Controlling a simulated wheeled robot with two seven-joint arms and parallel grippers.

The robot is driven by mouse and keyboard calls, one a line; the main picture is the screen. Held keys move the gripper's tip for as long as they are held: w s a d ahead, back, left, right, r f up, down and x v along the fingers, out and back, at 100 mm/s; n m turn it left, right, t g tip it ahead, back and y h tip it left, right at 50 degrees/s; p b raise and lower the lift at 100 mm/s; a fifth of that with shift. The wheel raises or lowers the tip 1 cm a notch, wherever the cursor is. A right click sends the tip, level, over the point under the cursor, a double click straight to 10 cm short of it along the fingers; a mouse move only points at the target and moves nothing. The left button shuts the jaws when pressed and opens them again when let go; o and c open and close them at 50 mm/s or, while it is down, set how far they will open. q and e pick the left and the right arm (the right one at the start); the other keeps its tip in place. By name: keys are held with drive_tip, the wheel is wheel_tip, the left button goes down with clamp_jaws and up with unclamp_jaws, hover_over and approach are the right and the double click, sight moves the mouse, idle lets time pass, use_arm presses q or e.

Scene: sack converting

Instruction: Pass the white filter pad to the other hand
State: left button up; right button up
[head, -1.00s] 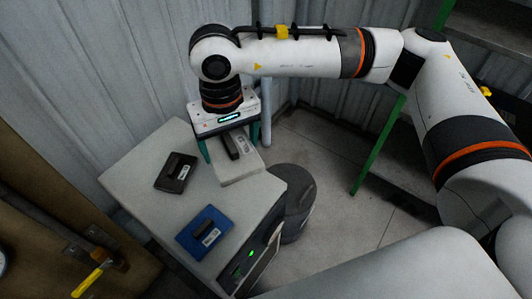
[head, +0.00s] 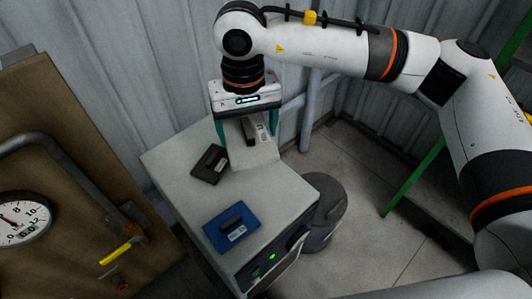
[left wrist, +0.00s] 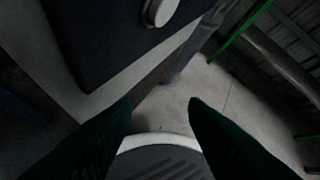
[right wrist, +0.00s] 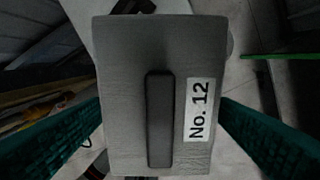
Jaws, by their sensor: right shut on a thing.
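The white filter pad (head: 268,152), a pale block with a dark handle strip, is at the far right corner of the pale cabinet top. My right gripper (head: 247,133) is over it, with its green fingers on either side. In the right wrist view the pad (right wrist: 125,90) fills the space between the fingers, its "No. 12" label facing the camera. I cannot tell whether its underside touches the cabinet. My left gripper (left wrist: 160,112) shows only in its own wrist view, fingers apart and nothing between them.
A black pad (head: 210,164) and a blue pad (head: 232,228) lie on the cabinet (head: 180,178). A round grey bin (head: 325,205) stands right of it. A brown panel with a gauge (head: 22,220) and yellow-handled lever is at left. Corrugated wall lies behind.

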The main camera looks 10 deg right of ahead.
use_arm(q)
drive_tip(key=w+d+r+m+h, duration=0.4)
drive_tip(key=d+r+h, duration=0.2)
drive_tip(key=d+r, duration=0.65)
drive_tip(key=w+d+r+m+h, duration=0.5)
drive_tip(key=d+r, duration=0.4)
drive_tip(key=r, duration=0.6)
drive_tip(key=s+d+r+m+g+h, duration=0.2)
drive_tip(key=d+r+m+g, duration=0.1)
drive_tip(key=r+m+g, duration=0.5)
drive_tip(key=s+d+r+m+g+h, duration=0.3)
drive_tip(key=r+m+g, duration=0.2)
drive_tip(key=r+m, duration=0.45)
drive_tip(key=s+a+r+m+g+y, duration=0.1)
drive_tip(key=s+r+m+g+y, duration=0.4)
drive_tip(key=m, duration=0.5)
drive_tip(key=s+a+r+m+g+y, duration=0.2)
drive_tip(key=s+r+m+g+y, duration=0.15)
drive_tip(key=m+y, duration=0.55)
drive_tip(key=m+t+y, duration=1)
drive_tip(key=m+t, duration=1.3)
drive_tip(key=t, duration=0.5)
approach(251, 129)
drive_tip(key=x, duration=1)
drive_tip(key=shift+w+f, duration=0.15)
drive_tip(key=shift+w, duration=0.2)
